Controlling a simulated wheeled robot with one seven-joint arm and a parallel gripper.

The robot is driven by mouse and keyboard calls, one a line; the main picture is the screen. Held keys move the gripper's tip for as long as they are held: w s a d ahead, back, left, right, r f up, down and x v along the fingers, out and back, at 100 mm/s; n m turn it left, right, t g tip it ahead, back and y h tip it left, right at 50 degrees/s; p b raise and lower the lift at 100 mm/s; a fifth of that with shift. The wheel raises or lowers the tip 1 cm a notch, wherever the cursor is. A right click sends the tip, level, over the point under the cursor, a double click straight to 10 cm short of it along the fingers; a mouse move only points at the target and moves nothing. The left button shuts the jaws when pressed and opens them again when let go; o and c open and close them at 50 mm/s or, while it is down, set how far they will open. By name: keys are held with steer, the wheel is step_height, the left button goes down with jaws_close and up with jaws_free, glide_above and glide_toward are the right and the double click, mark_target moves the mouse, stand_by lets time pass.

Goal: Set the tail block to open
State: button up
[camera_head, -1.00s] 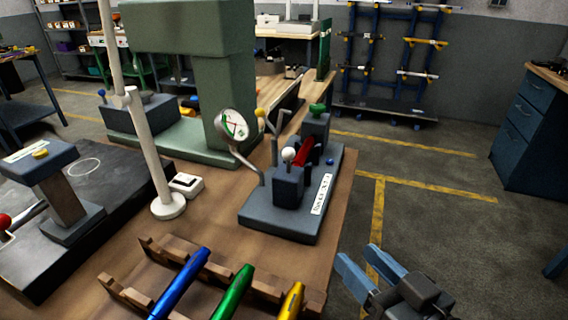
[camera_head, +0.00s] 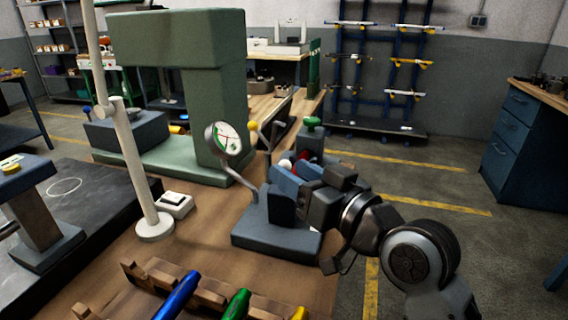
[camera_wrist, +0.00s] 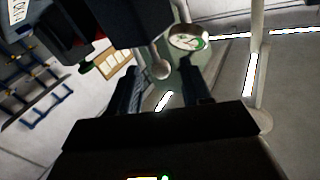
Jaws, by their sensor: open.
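The grey-blue fixture base (camera_head: 262,240) stands on the bench's right part, with a front block (camera_head: 282,207) and a rear block under a green knob (camera_head: 312,122). Between the blocks a bit of red (camera_head: 304,156) shows. I cannot tell which part is called the tail block. A pale ball knob (camera_head: 286,165) shows just beyond my gripper (camera_head: 277,183). Contact cannot be told. My wrist hides the base's right side and label.
A dial gauge (camera_head: 226,138) and a yellow ball lever (camera_head: 253,126) stand close left of my gripper. A white post (camera_head: 133,165) and a large green machine frame (camera_head: 222,110) stand further left. Colored handles lie in a wooden rack (camera_head: 160,278) in front.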

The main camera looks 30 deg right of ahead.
steer(key=shift+w+a, duration=0.2)
steer(key=shift+w, duration=0.6)
steer(key=shift+w+a, duration=0.15)
steer(key=shift+w, duration=0.6)
jaws_close()
